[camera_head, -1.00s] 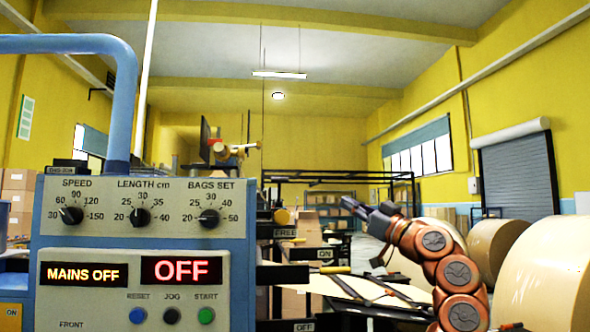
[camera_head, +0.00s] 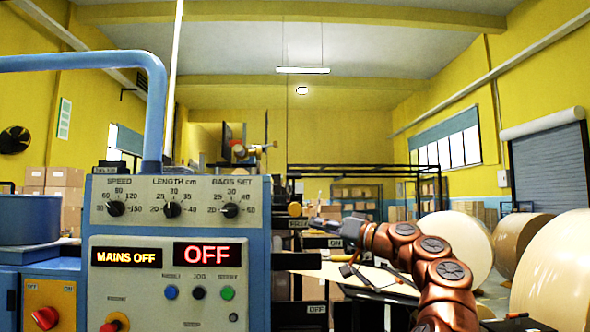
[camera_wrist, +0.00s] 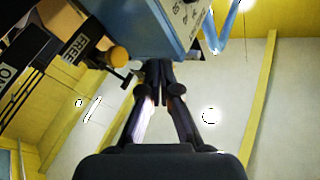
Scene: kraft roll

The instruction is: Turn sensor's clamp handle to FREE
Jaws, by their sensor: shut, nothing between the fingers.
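A round yellow-orange knob (camera_wrist: 119,56) with a short dark stem, which appears to be the clamp handle, sits beside the FREE label (camera_wrist: 74,48) in the wrist view. In the head view the knob (camera_head: 295,209) is small, just above the FREE label (camera_head: 299,223) at the machine's right side. My gripper (camera_wrist: 158,68) is shut and empty, its tips a little right of the knob and apart from it in the picture. Which way the handle points is unclear.
The control panel (camera_head: 180,255) reads MAINS OFF and OFF. An ON label (camera_head: 335,243) and an OFF label (camera_head: 316,309) sit on dark bars below. A red knob (camera_head: 45,317) is at lower left. Large kraft rolls (camera_head: 555,260) stand at right.

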